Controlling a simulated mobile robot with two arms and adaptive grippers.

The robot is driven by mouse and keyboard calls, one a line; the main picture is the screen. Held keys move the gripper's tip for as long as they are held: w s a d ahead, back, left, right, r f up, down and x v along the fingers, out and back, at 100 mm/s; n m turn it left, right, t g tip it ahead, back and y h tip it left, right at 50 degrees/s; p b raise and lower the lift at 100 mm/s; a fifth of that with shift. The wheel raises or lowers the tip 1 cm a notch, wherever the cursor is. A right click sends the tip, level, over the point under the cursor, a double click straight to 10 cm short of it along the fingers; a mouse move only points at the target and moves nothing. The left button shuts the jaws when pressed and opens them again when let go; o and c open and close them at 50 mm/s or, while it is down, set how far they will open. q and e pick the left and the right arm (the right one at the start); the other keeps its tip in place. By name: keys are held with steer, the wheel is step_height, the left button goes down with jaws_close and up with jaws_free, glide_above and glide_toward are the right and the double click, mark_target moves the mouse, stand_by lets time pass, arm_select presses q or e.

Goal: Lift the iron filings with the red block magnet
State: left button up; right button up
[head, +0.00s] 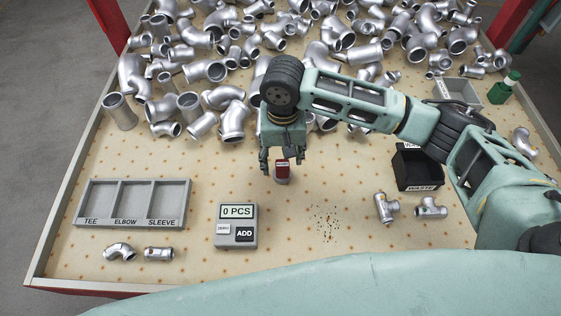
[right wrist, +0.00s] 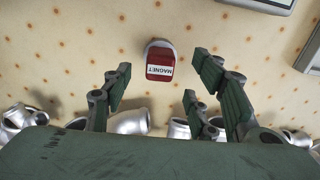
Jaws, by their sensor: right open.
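The red block magnet (head: 282,171) stands on the table just below my right gripper in the head view. In the right wrist view the magnet (right wrist: 160,66) shows its red body with a white MAGNET label, ahead of the fingertips. My right gripper (head: 283,166) is open and empty, with its fingers pointing down; in the right wrist view the fingers (right wrist: 160,90) stand apart, the magnet lying between and beyond them. The iron filings (head: 328,226) are a loose dark scatter on the table, to the right of the counter. My left gripper is not in view.
A counter reading 0 PCS (head: 236,226) stands at front centre. A three-part tray (head: 133,227) is at left. A black waste bin (head: 418,168) stands at right, with two fittings (head: 386,207) near it. Piled metal fittings (head: 230,70) cover the back.

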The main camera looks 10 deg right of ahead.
mark_target(285, 164)
steer(key=shift+s+d+f, duration=0.1)
steer(key=shift+s+f, duration=0.1)
steer(key=shift+f, duration=0.3)
step_height(285, 164, down, 4)
steer(key=shift+s+d+r+p, duration=0.1)
steer(key=shift+d+r+p, duration=0.05)
steer(key=shift+p, duration=0.25)
steer(key=shift+f, duration=0.65)
steer(key=c, duration=0.7)
steer(key=shift+r, duration=0.1)
steer(key=c, duration=0.6)
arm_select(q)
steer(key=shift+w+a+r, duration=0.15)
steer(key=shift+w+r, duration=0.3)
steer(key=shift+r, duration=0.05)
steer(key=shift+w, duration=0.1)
